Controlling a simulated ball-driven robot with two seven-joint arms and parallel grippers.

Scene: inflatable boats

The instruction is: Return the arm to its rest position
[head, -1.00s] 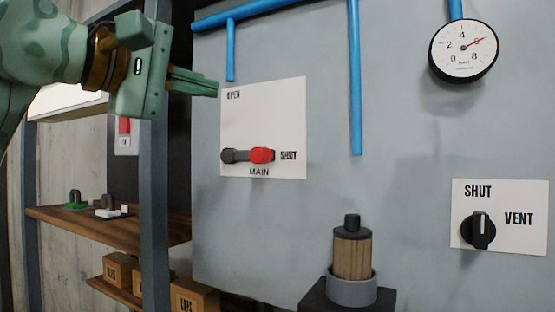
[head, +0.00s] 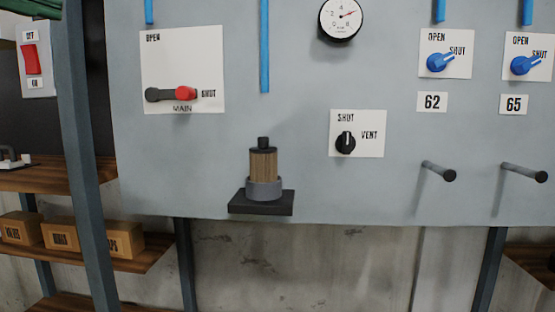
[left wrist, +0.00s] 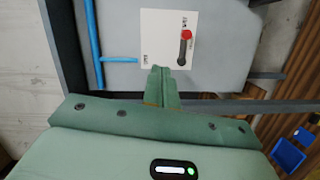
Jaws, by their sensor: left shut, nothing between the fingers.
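My left gripper (left wrist: 160,72) is shut and empty in the left wrist view, its fingers in front of the panel and just below the MAIN card. In the head view only a green part of it or its arm shows at the top left corner. The MAIN handle (head: 187,93), with a red grip and dark body, lies sideways with its red end at SHUT. It also shows in the left wrist view (left wrist: 185,37), apart from the fingertips. My right gripper is not in view.
A grey upright post (head: 84,150) and shelf with cardboard boxes (head: 60,236) stand left. The grey panel (head: 300,180) carries a gauge (head: 340,18), a vent knob (head: 345,142), blue valves (head: 439,62) and protruding pegs (head: 438,171). A wooden-bodied cylinder (head: 263,168) stands on a bracket.

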